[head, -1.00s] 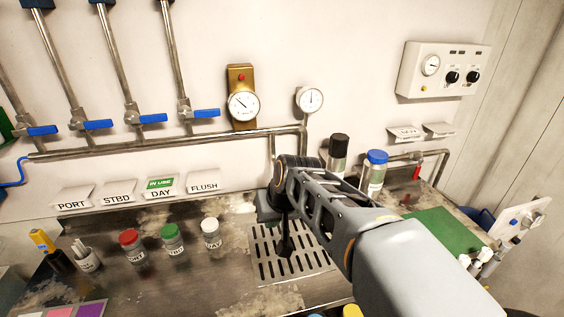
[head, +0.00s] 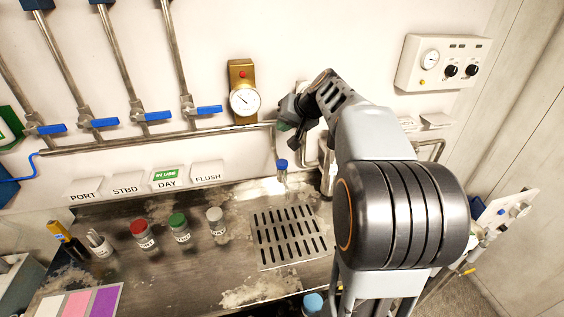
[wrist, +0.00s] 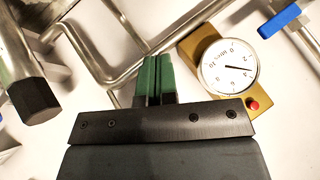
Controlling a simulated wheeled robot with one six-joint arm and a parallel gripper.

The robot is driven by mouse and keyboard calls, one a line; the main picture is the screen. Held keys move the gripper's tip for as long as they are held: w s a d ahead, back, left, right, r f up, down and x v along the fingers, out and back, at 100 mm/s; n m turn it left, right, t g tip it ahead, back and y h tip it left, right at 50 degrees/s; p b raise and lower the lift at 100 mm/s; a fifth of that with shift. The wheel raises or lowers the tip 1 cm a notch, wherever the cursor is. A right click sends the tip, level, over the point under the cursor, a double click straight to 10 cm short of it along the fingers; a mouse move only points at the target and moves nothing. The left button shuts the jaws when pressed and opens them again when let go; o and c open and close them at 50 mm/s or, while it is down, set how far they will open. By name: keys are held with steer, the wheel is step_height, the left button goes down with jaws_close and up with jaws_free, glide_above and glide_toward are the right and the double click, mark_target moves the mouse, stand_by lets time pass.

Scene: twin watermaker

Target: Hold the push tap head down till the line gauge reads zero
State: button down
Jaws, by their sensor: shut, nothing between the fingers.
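A small blue-topped upright piece (head: 282,164), which looks like the push tap head, stands below the pipe's downturn, behind the drain grate (head: 287,238). My gripper (head: 282,126) is up by the wall, above and apart from it. Its green fingers (wrist: 153,80) are shut together with nothing between them. The brass-backed gauge (head: 244,102) with a red button is left of my gripper; it also shows upside down in the wrist view (wrist: 230,67). Its needle points up-left in the head view. A second round wall gauge, seen earlier, is now hidden behind my gripper and arm.
Pipes run along the wall, with blue-handled valves (head: 209,110) at left. Red, green and white-capped jars (head: 180,234) stand on the bench. A control box (head: 450,62) hangs at right. A dark-capped cylinder (wrist: 28,85) is close in the wrist view. The grate is clear.

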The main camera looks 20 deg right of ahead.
steer(key=shift+f, duration=0.15)
steer(key=b, duration=0.6)
glide_above(284, 162)
step_height(284, 162, down, 8)
steer(key=shift+r, duration=0.15)
steer(key=shift+f+b, duration=0.3)
steer(key=shift+f, duration=0.15)
steer(key=shift+f+b, duration=0.95)
steer(key=shift+b, duration=0.1)
stand_by(5.2)
